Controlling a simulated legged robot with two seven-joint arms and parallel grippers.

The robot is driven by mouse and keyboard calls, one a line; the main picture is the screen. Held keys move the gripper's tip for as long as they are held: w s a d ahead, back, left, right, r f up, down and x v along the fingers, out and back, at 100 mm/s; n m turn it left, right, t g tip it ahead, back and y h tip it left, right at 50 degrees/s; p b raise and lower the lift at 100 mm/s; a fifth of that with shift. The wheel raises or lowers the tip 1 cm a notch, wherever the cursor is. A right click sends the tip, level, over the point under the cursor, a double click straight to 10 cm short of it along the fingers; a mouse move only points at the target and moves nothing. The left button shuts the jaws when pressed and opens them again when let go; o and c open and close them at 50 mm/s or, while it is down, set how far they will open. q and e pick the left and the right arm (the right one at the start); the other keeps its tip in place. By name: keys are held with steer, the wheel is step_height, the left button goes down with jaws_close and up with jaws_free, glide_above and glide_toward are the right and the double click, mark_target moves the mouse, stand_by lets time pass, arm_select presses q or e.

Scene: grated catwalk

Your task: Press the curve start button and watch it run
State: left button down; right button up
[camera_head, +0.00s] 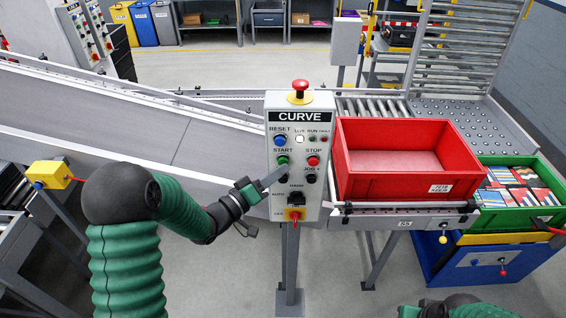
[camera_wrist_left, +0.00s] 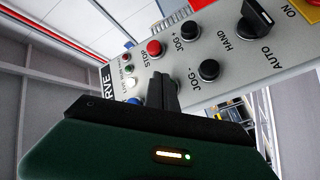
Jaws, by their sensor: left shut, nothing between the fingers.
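The grey control panel (camera_head: 297,205) marked CURVE stands on a post in the middle of the head view. Its green start button (camera_head: 282,160) sits below the blue reset button (camera_head: 280,141) and left of the red stop button (camera_head: 313,160). My left gripper (camera_head: 284,170) is shut and empty, its tips at the panel face just below the green button. I cannot tell whether they touch it. In the left wrist view the shut fingers (camera_wrist_left: 163,92) hide the start button. The white lamp (camera_wrist_left: 133,83) looks lit. My right gripper is out of view.
A red emergency knob (camera_head: 299,86) tops the panel. A red crate (camera_head: 392,160) stands on rollers to its right, and a green crate (camera_head: 520,193) with packed items is farther right. A grey belt conveyor (camera_head: 150,124) runs behind my left arm.

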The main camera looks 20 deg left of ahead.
arm_select(q)
steer(key=shift+w+a, duration=0.2)
steer(key=shift+w, duration=0.55)
stand_by(0.8)
steer(key=shift+s, duration=0.15)
steer(key=shift+s+d, duration=0.15)
steer(key=shift+s, duration=0.4)
steer(key=shift+s+d, duration=0.15)
steer(key=shift+s, duration=0.35)
steer(key=s, duration=0.1)
steer(key=s+d, duration=0.1)
steer(key=s, duration=0.2)
steer(key=shift+s+d, duration=0.25)
steer(key=shift+s, duration=0.15)
